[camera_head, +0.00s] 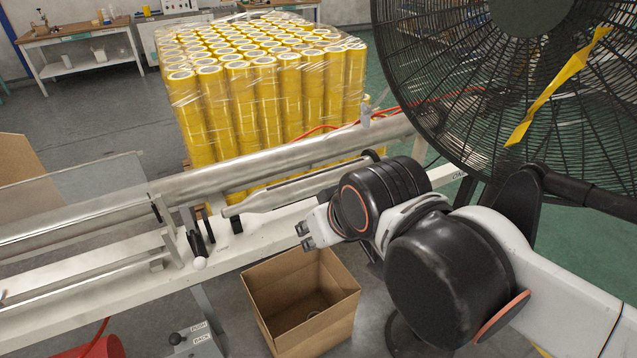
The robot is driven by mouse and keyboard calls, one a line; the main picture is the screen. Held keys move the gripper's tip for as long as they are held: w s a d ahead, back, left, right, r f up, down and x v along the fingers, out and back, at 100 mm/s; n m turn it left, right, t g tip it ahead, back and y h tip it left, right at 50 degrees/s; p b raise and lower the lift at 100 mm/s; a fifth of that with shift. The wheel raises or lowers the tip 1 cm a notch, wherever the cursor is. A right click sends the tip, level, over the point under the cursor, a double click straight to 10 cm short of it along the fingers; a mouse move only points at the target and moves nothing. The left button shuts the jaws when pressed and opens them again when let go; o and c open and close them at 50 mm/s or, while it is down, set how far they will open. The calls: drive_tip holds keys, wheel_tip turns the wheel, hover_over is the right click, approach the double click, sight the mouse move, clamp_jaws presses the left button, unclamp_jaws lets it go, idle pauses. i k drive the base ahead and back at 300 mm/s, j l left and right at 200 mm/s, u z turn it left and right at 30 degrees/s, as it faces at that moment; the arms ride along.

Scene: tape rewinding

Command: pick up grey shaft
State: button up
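The grey shaft (292,190) is a long metal rod that narrows toward its left end. It lies on the white machine frame, in front of a thicker metal roller (270,163). Its right end runs behind my arm, so part of it is hidden. My gripper (305,236) is in front of and below the shaft, pointing left, above the cardboard box. It is apart from the shaft. Its fingertips look small and slightly parted, with nothing seen between them.
An open cardboard box (327,335) stands below my gripper. Black brackets (205,228) and a white knob (199,263) sit on the frame to the left. A large black fan (480,90) fills the upper right. Wrapped yellow rolls (265,95) stand behind the roller.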

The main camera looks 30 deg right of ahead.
sight(276, 196)
drive_tip(key=i+z, duration=0.2)
drive_tip(key=z, duration=0.2)
drive_tip(key=i+j+z, duration=0.1)
drive_tip(key=z, duration=0.25)
drive_tip(key=i+j+z, duration=0.15)
drive_tip(key=z, duration=0.25)
drive_tip(key=i, duration=0.05)
